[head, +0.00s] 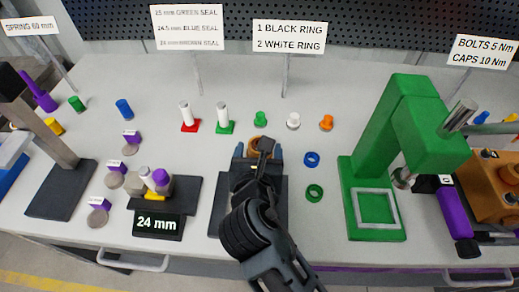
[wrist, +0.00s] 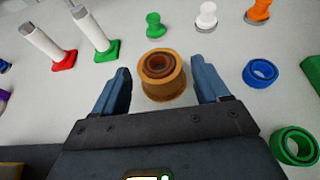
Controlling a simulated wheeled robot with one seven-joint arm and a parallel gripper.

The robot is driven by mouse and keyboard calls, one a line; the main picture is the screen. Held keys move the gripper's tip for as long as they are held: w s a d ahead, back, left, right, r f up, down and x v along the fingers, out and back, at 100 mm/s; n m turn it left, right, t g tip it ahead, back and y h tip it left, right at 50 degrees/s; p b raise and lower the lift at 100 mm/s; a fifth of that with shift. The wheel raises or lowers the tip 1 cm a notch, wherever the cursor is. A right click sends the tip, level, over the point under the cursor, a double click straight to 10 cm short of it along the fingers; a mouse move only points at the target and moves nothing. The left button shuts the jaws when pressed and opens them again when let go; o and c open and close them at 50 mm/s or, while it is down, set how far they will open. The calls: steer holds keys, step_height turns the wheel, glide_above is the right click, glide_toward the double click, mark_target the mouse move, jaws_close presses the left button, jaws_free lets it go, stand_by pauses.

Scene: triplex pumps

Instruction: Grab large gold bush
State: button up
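The large gold bush (wrist: 162,76) is a gold-brown ring-shaped part with a dark inner bore, standing on the grey table in the wrist view. My gripper (wrist: 163,88) is open, with one blue finger on each side of the bush and a gap on both sides. In the head view my gripper (head: 262,150) hides most of the bush, and only a bit of brown (head: 255,144) shows between the fingers.
A blue ring (head: 312,159) and a green ring (head: 314,193) lie to the right. Green, white and orange small parts (head: 293,121) stand behind. White posts on red and green bases (head: 224,118) stand back left. A green press (head: 385,150) stands right.

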steer(key=c, duration=1.1)
steer(key=shift+r, duration=0.1)
steer(key=shift+c, duration=0.2)
